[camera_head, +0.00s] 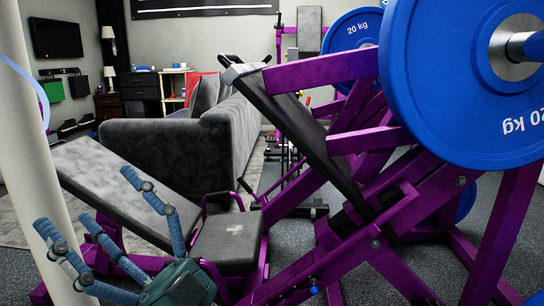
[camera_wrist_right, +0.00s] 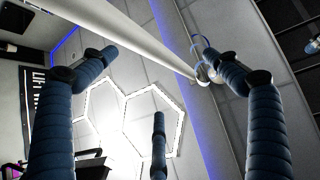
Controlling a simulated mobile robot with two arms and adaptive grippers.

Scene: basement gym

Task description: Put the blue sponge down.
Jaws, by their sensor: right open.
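I see no blue sponge in either view. My right gripper (camera_head: 95,208) is at the lower left of the head view, in front of the grey padded seat of a purple leg-press machine. Its blue-grey jointed fingers are spread open. In the right wrist view the same gripper (camera_wrist_right: 154,78) has its fingers wide apart, with nothing held between them. My left gripper is not in view.
A white pole (camera_head: 45,170) stands close beside the right gripper's fingers. The purple leg-press machine (camera_head: 440,220) with blue 20 kg plates (camera_head: 430,90) fills the right. A grey sofa (camera_head: 170,150) stands behind. Dark speckled floor shows at the lower right.

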